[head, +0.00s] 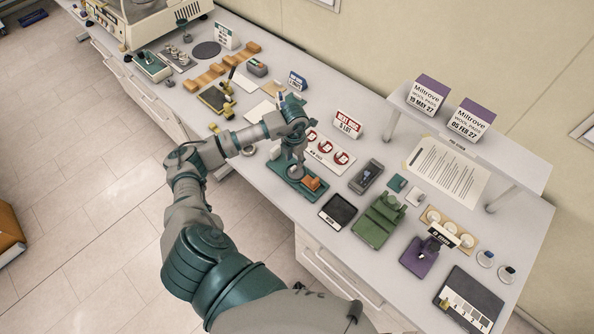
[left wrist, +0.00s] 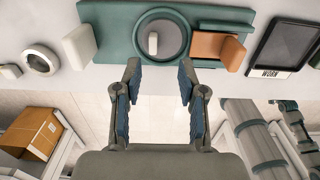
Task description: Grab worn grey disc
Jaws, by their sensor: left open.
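A round grey disc (left wrist: 160,38) with a pale upright knob sits in the round seat of a teal base (left wrist: 110,28) in the left wrist view. In the head view the disc (head: 295,171) is partly covered by my gripper. An orange block (left wrist: 212,47) stands on the same base, right of the disc. My left gripper (left wrist: 158,68) is open and empty, its two fingers apart on either side of the knob's line. In the head view my left gripper (head: 298,155) is above the base. A dark tray marked "WORN" (left wrist: 282,45) lies to the right. My right gripper is not in view.
A white tray of red-and-white discs (head: 327,152) is behind the base. A green fixture (head: 378,222) and a purple stand (head: 425,258) are to the right. A raised shelf (head: 462,150) holds two boxes. The table's front edge is close to the base.

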